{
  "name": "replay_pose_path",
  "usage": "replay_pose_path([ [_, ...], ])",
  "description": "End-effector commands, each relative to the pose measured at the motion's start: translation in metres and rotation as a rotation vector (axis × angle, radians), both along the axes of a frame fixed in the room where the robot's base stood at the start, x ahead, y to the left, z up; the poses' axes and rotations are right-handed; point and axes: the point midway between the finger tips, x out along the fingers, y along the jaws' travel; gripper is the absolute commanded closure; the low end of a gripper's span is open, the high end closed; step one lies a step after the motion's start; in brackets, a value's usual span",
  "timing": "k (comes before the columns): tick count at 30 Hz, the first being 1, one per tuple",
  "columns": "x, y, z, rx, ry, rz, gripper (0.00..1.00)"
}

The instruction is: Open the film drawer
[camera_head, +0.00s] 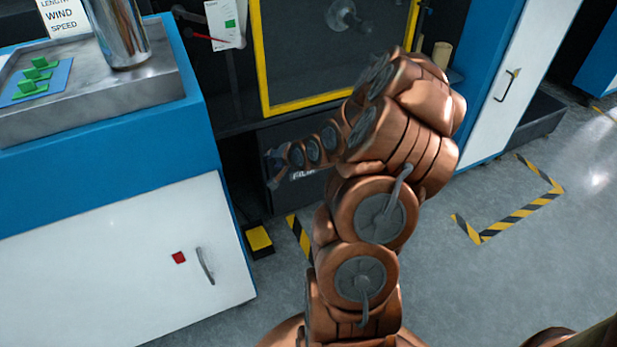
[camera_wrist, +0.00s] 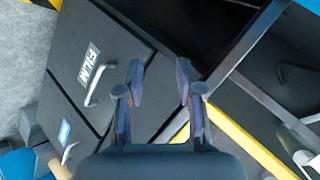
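The film drawer has a dark grey front with a white FILM label (camera_wrist: 89,62) and a silver bar handle (camera_wrist: 98,86), both in the wrist view. It looks shut. In the head view the dark drawer front (camera_head: 283,148) is low under the yellow-framed window, partly hidden by my arm. My gripper (camera_wrist: 159,75) is open, with nothing between its fingers. In the wrist view its left finger appears just right of the handle, and the fingers overlap the drawer's upper edge. The head view shows my gripper (camera_head: 277,165) small in front of the drawer; contact cannot be told.
Another dark drawer with a blue label (camera_wrist: 65,131) and its own handle (camera_wrist: 69,152) adjoins the film drawer. A yellow frame (camera_head: 262,60) is above. A blue-and-white cabinet (camera_head: 110,260) stands left. A yellow block (camera_head: 259,239) lies on the floor.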

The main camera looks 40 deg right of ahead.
Motion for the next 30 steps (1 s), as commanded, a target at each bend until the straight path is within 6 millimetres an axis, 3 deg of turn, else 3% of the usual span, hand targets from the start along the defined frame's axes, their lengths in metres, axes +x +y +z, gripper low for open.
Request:
replay_pose_path([
  [1,-0.001,-0.017,-0.035,0.038,-0.042,-0.054,0.63],
  [7,-0.008,-0.079,-0.090,0.168,-0.260,-0.250,0.63],
  [12,-0.025,-0.120,-0.123,0.253,-0.417,-0.379,0.63],
  [16,-0.036,-0.140,-0.133,0.290,-0.496,-0.438,0.63],
  [21,-0.040,-0.148,-0.137,0.308,-0.535,-0.464,0.63],
  [30,-0.018,-0.155,-0.142,0.308,-0.536,-0.462,0.63],
])
